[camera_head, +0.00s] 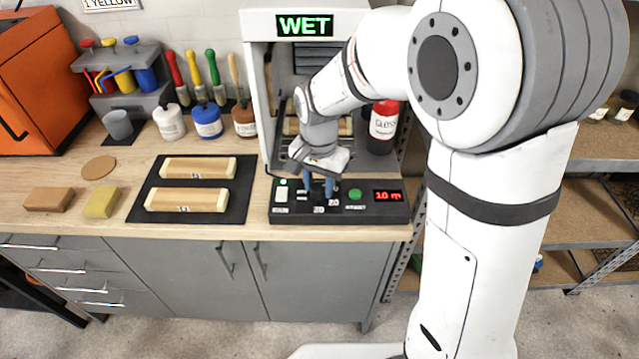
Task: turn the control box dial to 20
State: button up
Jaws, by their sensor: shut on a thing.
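The black control box (376,213) sits on the front of the wooden workbench, below the booth with a green "WET" sign (304,26). It has a white switch at left, a green button (355,195) and a red display (388,195) that seems to read "10 m". My gripper (318,190) points down over the middle of the box, its blue fingers shut on the dial. The dial itself is mostly hidden between and behind the fingers. White "20" labels show just below and to the right of the fingers; the dial's pointer cannot be made out.
A black mat (236,197) with two wooden blocks lies left of the box. The metal shelves (590,150) are at right.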

aim_at(319, 187)
jog(key=m, duration=0.5)
jog(key=shift+m+b, duration=0.3)
jog(key=shift+m, duration=2.1)
jog(key=o, duration=1)
notch_tip(319, 187, up, 8)
jog(key=shift+f, duration=0.1)
